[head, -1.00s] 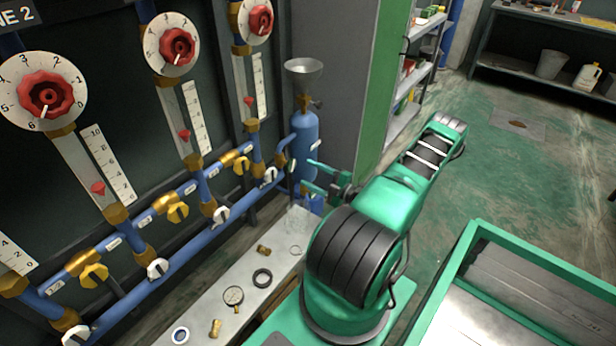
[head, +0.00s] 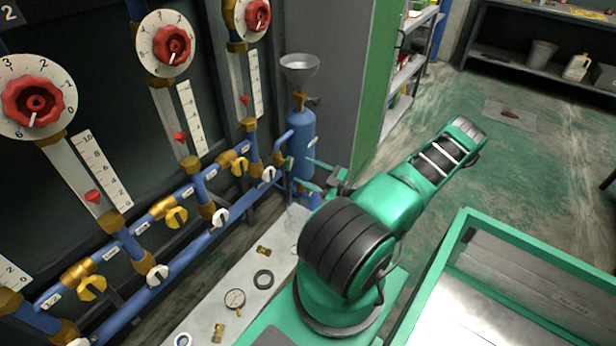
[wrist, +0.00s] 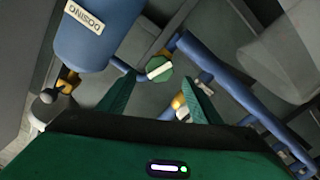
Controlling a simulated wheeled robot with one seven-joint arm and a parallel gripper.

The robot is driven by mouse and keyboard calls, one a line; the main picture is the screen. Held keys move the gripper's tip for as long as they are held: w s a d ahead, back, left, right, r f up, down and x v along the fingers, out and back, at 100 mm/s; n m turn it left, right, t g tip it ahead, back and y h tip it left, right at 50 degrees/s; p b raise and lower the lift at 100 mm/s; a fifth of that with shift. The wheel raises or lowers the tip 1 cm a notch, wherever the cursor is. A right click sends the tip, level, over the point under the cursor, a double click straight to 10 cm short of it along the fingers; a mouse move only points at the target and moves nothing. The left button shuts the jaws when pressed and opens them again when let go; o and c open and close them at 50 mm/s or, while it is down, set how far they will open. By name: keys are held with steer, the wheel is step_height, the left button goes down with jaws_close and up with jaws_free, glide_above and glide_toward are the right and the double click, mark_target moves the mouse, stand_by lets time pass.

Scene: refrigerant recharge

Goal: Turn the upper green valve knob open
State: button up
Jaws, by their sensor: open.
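My gripper (wrist: 158,80) is open, with one finger on each side of the knob's line and the knob just past or level with the fingertips. I cannot tell whether either finger touches it. In the head view my gripper (head: 304,172) is beside the lower part of the blue cylinder (head: 300,140).
A yellow valve part (wrist: 179,103) is close to the right finger in the wrist view. Blue pipes (head: 205,240) with yellow and white knobs run along the left.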

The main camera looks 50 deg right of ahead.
mark_target(290, 164)
steer(key=w, duration=0.6)
steer(key=shift+a, duration=0.2)
steer(key=c, duration=1.1)
steer(key=shift+o, duration=0.2)
steer(key=shift+n, duration=0.5)
steer(key=shift+n, duration=0.5)
steer(key=shift+n, duration=0.5)
steer(key=o, duration=1.1)
steer(key=shift+c, duration=0.2)
